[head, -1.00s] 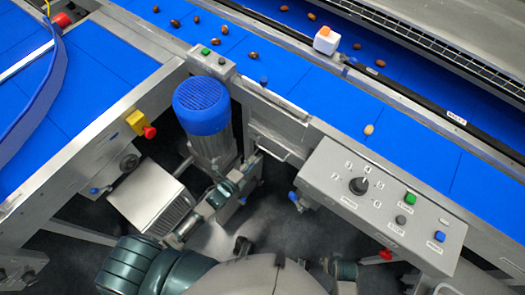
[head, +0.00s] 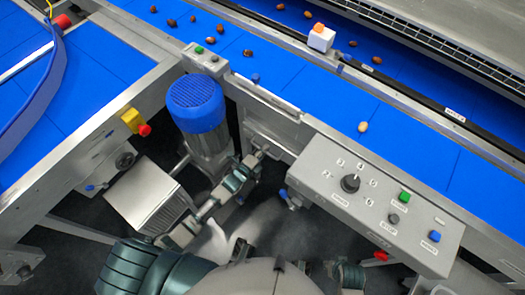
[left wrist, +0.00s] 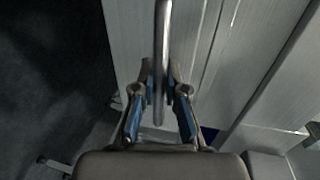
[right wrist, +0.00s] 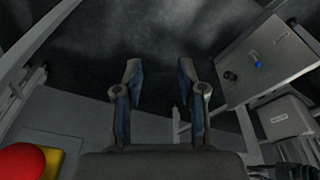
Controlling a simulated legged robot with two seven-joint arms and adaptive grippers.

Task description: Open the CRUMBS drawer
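A metal bar handle (left wrist: 160,50) stands out from a pale metal front (left wrist: 192,45) in the left wrist view. No CRUMBS label is readable there. My left gripper (left wrist: 160,85) has a finger on each side of the bar, closed in around it. In the head view my left gripper (head: 260,150) is at the metal face below the conveyor edge, right of the blue motor; the handle is hard to make out there. My right gripper (right wrist: 158,75) is open and empty above the dark floor.
The blue-topped motor (head: 198,105) stands close to my left arm. A control panel (head: 375,205) with a knob and buttons juts out at the right. A red emergency button (right wrist: 22,162) is near my right gripper. Dates ride on the blue belt (head: 420,160).

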